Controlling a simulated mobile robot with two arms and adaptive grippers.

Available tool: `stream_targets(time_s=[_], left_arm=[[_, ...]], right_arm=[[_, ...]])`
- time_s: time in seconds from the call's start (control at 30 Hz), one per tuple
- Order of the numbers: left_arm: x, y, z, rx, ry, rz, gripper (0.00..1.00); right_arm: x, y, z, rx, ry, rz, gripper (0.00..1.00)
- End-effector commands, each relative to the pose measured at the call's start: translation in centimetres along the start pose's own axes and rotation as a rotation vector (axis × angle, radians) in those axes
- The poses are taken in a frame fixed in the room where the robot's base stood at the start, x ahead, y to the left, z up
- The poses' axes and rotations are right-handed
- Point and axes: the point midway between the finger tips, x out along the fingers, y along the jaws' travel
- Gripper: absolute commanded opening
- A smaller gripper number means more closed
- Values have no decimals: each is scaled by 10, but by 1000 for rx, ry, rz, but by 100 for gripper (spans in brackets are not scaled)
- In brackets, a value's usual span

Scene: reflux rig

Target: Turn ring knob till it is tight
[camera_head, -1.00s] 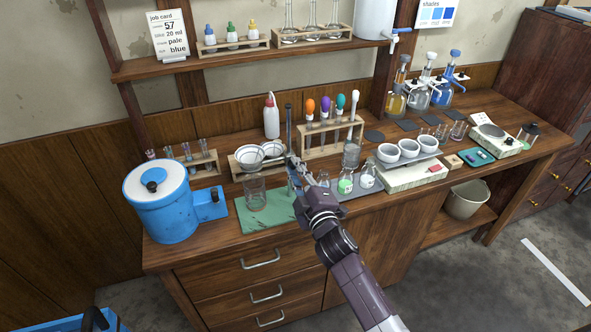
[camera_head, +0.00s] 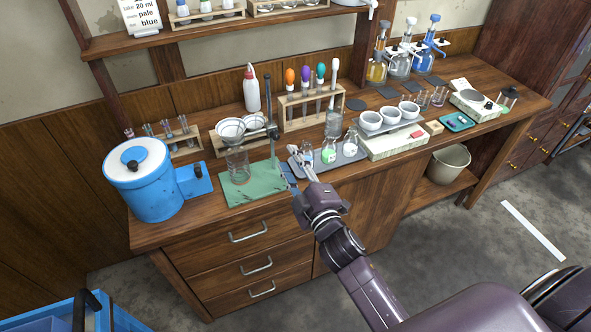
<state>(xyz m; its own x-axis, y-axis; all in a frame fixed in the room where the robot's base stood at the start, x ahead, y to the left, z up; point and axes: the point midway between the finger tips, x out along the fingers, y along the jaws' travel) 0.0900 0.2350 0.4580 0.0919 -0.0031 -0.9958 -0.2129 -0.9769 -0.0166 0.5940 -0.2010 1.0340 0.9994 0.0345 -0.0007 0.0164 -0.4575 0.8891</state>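The stand's thin dark upright rod (camera_head: 270,108) rises from the back of the green mat (camera_head: 262,187). A small dark clamp piece (camera_head: 272,130) sits partway up it, where the ring joins; the knob itself is too small to make out. A clear glass vessel (camera_head: 238,168) stands on the mat to the left of the rod. My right gripper (camera_head: 299,155) is in front and to the right of the rod, lower than the clamp piece and apart from it. Its fingers are small and look empty, but their opening is unclear. My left gripper is out of view.
A tray of flasks (camera_head: 328,153) stands close beside my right gripper. A blue drum (camera_head: 150,190) is at the left and a dropper rack (camera_head: 308,92) is behind.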

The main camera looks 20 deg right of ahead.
Motion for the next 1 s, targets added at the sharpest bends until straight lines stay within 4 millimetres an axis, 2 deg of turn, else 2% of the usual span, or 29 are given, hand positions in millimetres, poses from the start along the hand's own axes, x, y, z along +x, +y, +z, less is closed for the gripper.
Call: stream_targets(time_s=[0.1,0.3,0.87,0.97,1.0], left_arm=[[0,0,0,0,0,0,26],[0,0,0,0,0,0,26],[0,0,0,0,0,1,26],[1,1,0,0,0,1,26],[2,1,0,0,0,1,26]], right_arm=[[-18,0,0,1,-1,-1,33],[-31,0,0,0,-1,0,33],[-33,-1,0,1,-1,-1,33],[-33,-14,7,15,-12,-24,33],[-33,-26,12,28,-21,-44,33]])
